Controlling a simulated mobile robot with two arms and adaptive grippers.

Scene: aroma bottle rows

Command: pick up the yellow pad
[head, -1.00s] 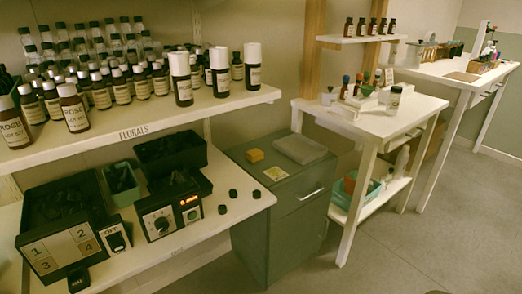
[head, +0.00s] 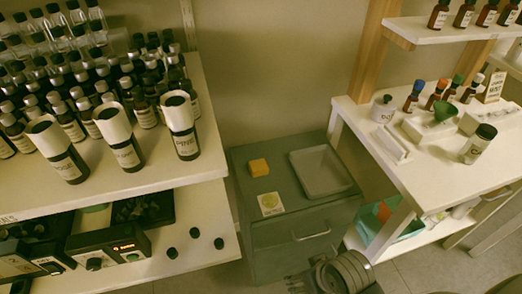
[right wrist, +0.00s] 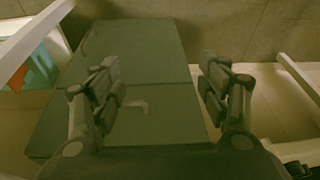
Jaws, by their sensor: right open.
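The yellow pad (head: 259,167) is a small yellow-orange block. It lies on the grey-green top of the cabinet (head: 240,190), towards the back left, in the head view. My right gripper comes in at the bottom edge of the head view, in front of the cabinet and well short of the pad. In the right wrist view my right gripper (right wrist: 160,92) is open and empty, its two fingers spread with the cabinet behind them. I cannot make out the pad in that view. My left gripper is in neither current view.
A pale card (head: 270,204) lies in front of the pad, and a shallow grey tray (head: 320,172) sits to its right. A shelf (head: 205,150) with bottles stands left. A white table (head: 400,165) with small bottles stands right.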

